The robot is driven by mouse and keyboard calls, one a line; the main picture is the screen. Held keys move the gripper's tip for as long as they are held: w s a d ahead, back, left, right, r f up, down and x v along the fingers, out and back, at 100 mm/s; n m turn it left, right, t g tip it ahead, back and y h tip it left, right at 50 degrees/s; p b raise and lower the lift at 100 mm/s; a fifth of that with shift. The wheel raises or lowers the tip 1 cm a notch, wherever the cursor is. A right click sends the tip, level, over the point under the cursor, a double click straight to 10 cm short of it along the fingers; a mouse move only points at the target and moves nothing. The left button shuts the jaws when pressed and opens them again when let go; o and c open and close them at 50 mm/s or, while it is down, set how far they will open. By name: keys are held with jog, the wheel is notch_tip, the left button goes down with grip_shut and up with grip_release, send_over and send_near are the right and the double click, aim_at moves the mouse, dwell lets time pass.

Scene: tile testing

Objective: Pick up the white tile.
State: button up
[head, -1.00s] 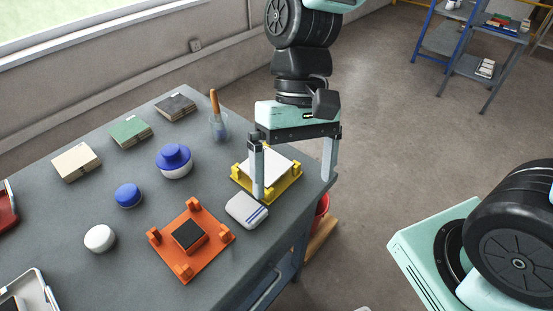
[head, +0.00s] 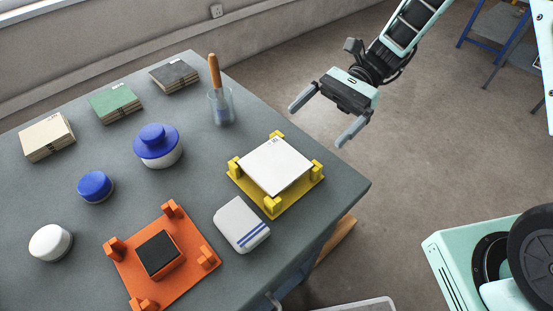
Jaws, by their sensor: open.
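The white tile (head: 275,165) lies flat on the yellow holder (head: 241,181) near the right corner of the grey table. The holder's yellow corner posts stand around the tile. A small dark mark shows near the tile's far corner. My gripper (head: 318,124) is open and empty, with its two grey fingers wide apart. In the picture it is above and to the right of the tile, apart from it and past the table's edge.
A folded white cloth with blue stripes (head: 241,224) lies beside the yellow holder. An orange fixture with a black-topped block (head: 193,238) is nearby. A beaker with a wooden-handled tool (head: 221,106), a blue-lidded jar (head: 157,147) and tile stacks (head: 116,102) stand farther back.

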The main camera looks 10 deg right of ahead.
aim_at(279, 161)
jog(key=x, duration=1.1)
jog(key=shift+s+f+p, duration=0.1)
jog(key=shift+p, duration=0.2)
jog(key=c, duration=0.8)
